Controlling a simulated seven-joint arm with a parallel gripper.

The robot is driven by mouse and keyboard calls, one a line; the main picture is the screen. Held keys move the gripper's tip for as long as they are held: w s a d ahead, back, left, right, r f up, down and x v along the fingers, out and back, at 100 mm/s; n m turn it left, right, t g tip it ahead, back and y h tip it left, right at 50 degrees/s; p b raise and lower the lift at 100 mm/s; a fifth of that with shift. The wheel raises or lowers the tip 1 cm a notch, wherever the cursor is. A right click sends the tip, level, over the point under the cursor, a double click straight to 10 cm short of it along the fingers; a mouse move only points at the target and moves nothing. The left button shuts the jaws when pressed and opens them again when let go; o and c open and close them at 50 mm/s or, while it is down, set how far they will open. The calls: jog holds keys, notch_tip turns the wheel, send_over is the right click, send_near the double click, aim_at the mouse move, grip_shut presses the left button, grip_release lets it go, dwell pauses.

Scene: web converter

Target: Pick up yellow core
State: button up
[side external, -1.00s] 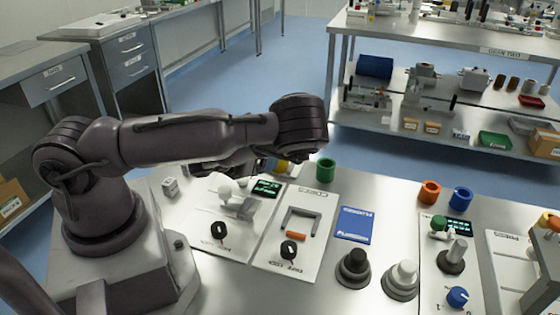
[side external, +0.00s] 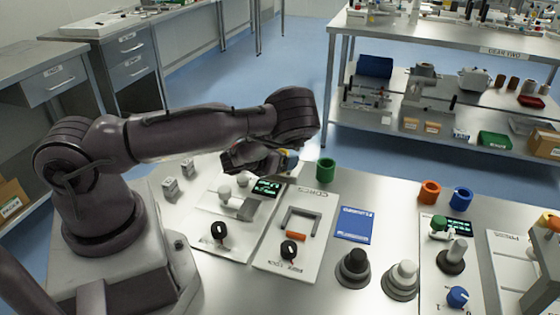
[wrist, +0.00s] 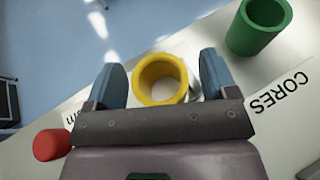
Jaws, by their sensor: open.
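The yellow core (wrist: 141,82) is a short open ring in the wrist view, standing on the light bench near its edge. My gripper (wrist: 161,72) is open, with one blue-grey finger on each side of the core. The core sits between the fingers in the picture, with gaps showing on both sides. I cannot tell how far the fingertips are above it. In the side view my gripper (side external: 284,166) hides most of the core.
A green core (side external: 326,169) stands just right of my gripper, and it also shows in the wrist view (wrist: 257,28). A red round part (wrist: 50,145) is at lower left there. Orange (side external: 429,191) and blue (side external: 461,198) cores stand farther right. Control knobs fill the bench front.

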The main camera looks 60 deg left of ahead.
jog(key=c, duration=1.1)
jog(key=shift+o, duration=0.2)
